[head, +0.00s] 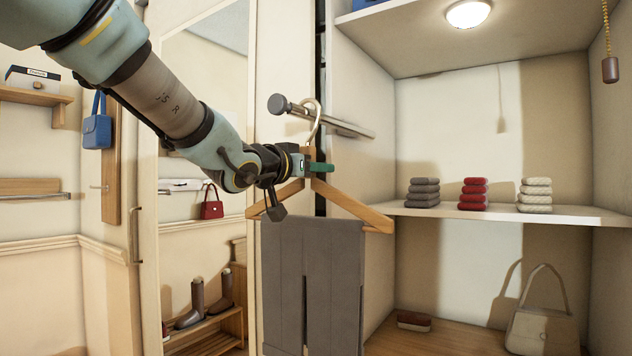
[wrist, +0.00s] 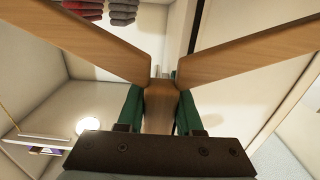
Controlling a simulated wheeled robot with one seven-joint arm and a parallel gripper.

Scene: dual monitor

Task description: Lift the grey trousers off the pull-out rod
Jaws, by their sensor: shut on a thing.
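The grey trousers (head: 312,280) hang from a wooden hanger (head: 352,207), left of the wardrobe shelves in the head view. The hanger's metal hook (head: 316,115) rises near the grey pull-out rod (head: 345,127). Whether the hook touches the rod is hard to tell. My gripper (head: 314,167) is shut on the hanger's neck, just below the hook. In the wrist view, the green fingers of my gripper (wrist: 160,112) lie on both sides of the wooden neck (wrist: 160,95), with the hanger arms spreading away. The trousers do not clearly show there.
A wardrobe shelf (head: 480,211) right of the trousers bears grey, red and cream folded stacks. A cream handbag (head: 540,325) and a red brush-like item (head: 414,321) stand below. A mirror door (head: 200,240) stands left, close to my arm.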

